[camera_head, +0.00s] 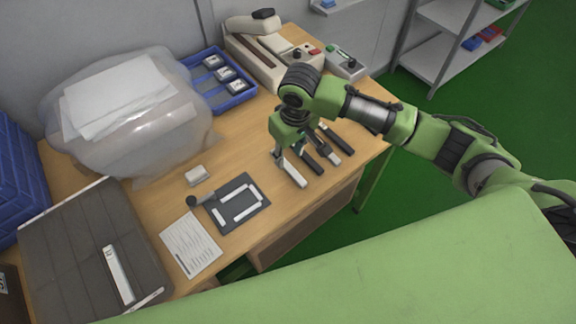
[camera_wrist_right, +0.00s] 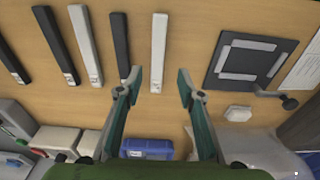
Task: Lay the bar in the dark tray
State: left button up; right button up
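The dark tray (camera_head: 68,237) is a wide, flat grey-black tray with grid lines, at the left front of the table; one white bar (camera_head: 118,274) lies in it. More bars lie side by side under my right gripper (camera_head: 284,152): a white bar (camera_head: 292,172), a black bar (camera_head: 310,161) and others to the right. In the wrist view, my right gripper (camera_wrist_right: 159,84) is open, its fingers on either side of the nearest white bar (camera_wrist_right: 158,50). I cannot tell how high the fingertips are above the table. My left gripper is not in view.
A dark plate (camera_head: 222,219) with white strips and a paper sheet (camera_head: 191,245) lie between the bars and the tray. A bulky plastic bag (camera_head: 180,110), a blue tray (camera_head: 235,103) and a beige machine (camera_head: 240,45) stand at the back.

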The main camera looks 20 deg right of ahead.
aim_at(288, 166)
jog(key=shift+w+d+f+p, duration=0.1)
jog(key=shift+w+f+p, duration=0.15)
jog(key=shift+f, duration=1.25)
jog(key=shift+w+f+p, duration=0.15)
jog(key=shift+f+p, duration=0.1)
jog(key=shift+f, duration=1.25)
grip_shut()
